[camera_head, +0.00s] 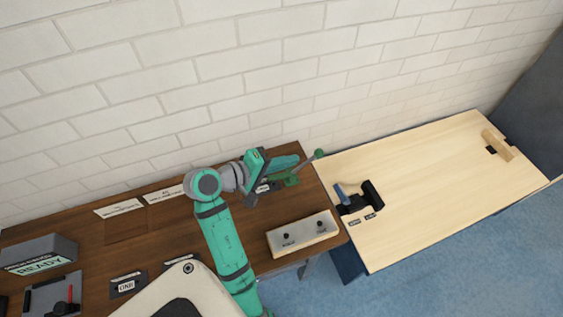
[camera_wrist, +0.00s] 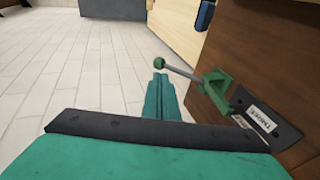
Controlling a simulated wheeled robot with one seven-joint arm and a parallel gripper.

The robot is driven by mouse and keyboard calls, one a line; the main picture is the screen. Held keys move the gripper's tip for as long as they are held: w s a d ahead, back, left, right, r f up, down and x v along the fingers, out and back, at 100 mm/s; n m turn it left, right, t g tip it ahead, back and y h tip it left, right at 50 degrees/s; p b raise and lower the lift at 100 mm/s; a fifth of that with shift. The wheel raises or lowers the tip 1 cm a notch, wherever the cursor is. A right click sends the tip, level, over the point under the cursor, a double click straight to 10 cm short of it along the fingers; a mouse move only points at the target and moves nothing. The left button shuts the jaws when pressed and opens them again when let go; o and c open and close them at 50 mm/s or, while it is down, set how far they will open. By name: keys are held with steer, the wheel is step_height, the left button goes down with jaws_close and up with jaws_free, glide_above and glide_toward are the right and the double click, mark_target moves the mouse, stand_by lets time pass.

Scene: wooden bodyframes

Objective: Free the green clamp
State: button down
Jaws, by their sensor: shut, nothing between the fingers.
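The green clamp (camera_head: 291,180) stands near the back right end of the dark wooden bench, with a grey rod ending in a green ball (camera_head: 319,154) that reaches past the bench edge. In the wrist view the clamp (camera_wrist: 215,85) is right of centre, and its rod slants up left to the ball (camera_wrist: 159,63). My gripper (camera_head: 297,160) is shut and empty beside the clamp, on its wall side. In the wrist view my gripper (camera_wrist: 160,78) points at the ball; I cannot tell whether they touch.
A dark plate with a white label (camera_wrist: 262,118) lies at the clamp's base. A pale block with two knobs (camera_head: 303,235) sits at the bench's front right. A light wooden table (camera_head: 430,170) stands to the right, carrying a black fixture with a blue handle (camera_head: 340,192). The brick wall is close behind.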

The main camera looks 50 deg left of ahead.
mark_target(315, 155)
steer(key=x, duration=0.7)
steer(key=shift+d, duration=0.1)
